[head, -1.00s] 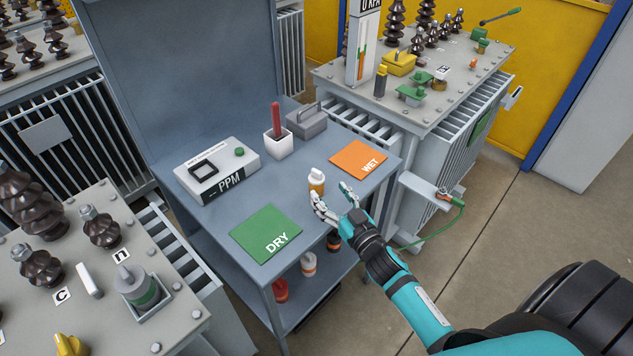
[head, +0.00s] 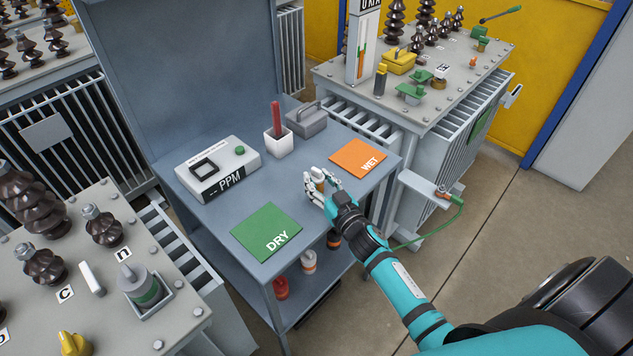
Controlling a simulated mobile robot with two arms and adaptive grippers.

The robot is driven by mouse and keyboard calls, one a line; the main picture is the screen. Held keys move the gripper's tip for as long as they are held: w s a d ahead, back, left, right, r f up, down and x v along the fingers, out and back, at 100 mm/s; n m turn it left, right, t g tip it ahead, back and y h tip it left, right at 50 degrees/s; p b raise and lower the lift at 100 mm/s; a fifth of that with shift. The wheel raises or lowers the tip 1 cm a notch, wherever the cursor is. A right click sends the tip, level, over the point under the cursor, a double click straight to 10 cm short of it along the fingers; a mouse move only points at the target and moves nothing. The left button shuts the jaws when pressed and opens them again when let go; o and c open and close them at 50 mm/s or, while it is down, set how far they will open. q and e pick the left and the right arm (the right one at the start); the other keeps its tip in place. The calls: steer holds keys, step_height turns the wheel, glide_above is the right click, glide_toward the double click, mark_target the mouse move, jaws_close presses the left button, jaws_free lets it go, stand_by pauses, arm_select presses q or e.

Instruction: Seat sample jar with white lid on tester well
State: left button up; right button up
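The sample jar (head: 319,186), amber with a white lid, stands near the front right of the grey bench. My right gripper (head: 319,180) has its fingers on both sides of it. The fingers hide much of the jar, and I cannot tell whether they press on it. The white tester (head: 222,182) marked PPM sits on the bench to the left. Its well (head: 204,170) is a black square frame on top and looks empty. My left gripper is not in view.
A green DRY mat (head: 266,232) and an orange WET mat (head: 358,158) lie on the bench. A white cup with a red stick (head: 278,142) and a grey toolbox (head: 306,121) stand at the back. More jars (head: 308,262) are on the lower shelf.

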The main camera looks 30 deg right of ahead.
jaws_close()
